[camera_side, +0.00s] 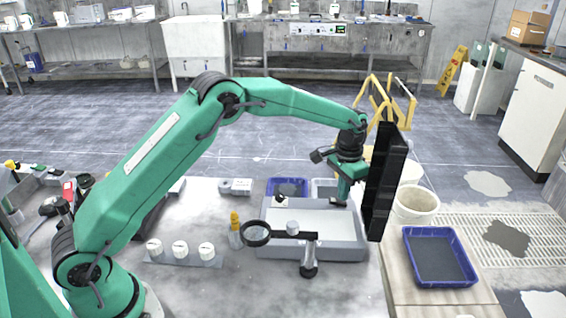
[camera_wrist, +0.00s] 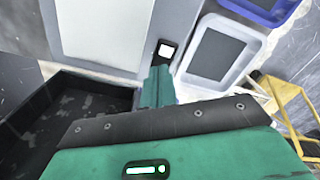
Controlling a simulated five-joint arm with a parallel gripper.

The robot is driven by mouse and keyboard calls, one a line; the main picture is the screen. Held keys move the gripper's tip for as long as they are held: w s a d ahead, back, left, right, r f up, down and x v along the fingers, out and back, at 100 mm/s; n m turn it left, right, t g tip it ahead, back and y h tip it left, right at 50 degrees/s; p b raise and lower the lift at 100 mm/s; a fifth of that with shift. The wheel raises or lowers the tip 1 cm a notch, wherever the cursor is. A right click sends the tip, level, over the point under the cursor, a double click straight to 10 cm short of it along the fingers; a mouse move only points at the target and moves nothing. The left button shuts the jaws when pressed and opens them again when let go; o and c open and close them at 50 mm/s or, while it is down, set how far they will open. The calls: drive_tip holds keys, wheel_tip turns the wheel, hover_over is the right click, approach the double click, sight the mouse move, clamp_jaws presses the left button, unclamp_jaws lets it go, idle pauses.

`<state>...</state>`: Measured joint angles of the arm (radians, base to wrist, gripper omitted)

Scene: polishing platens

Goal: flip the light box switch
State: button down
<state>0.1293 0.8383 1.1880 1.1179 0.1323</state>
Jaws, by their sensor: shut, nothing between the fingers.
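The light box (camera_side: 300,228) is a low grey box with a pale top panel, on the bench under my gripper (camera_side: 342,197). In the wrist view its panel (camera_wrist: 100,28) is at upper left. The switch (camera_wrist: 166,50) is a small white rocker in a black plate near the box edge; in the side view it is a dark spot (camera_side: 339,203) right under my fingertips. My gripper (camera_wrist: 158,80) is shut and empty, pointing down. Its tips are very near the switch; I cannot tell whether they touch. The rocker's tilt is too small to read.
A black tray-like panel (camera_side: 386,180) is close right of my gripper. A magnifier on a stand (camera_side: 309,250) is in front of the box. A blue tray (camera_side: 287,186) and a white tray (camera_wrist: 214,52) lie behind. A bucket (camera_side: 415,206) and another blue tray (camera_side: 438,258) are at right.

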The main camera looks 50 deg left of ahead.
wheel_tip(320, 180, up, 6)
idle(1.0)
drive_tip(key=shift+r, duration=0.15)
drive_tip(key=s+a+r+n+t, duration=0.1)
drive_tip(key=s+a+r+t, duration=0.3)
drive_tip(key=s+r, duration=1.2)
drive_tip(key=s+a+f+n, duration=0.1)
drive_tip(key=s+f, duration=0.1)
drive_tip(key=s, duration=0.8)
drive_tip(key=s+a+f+n+t, duration=0.1)
drive_tip(key=s+a+f, duration=0.1)
drive_tip(key=s, duration=0.8)
drive_tip(key=shift+a+f+t, duration=0.25)
drive_tip(key=shift+a+t, duration=0.05)
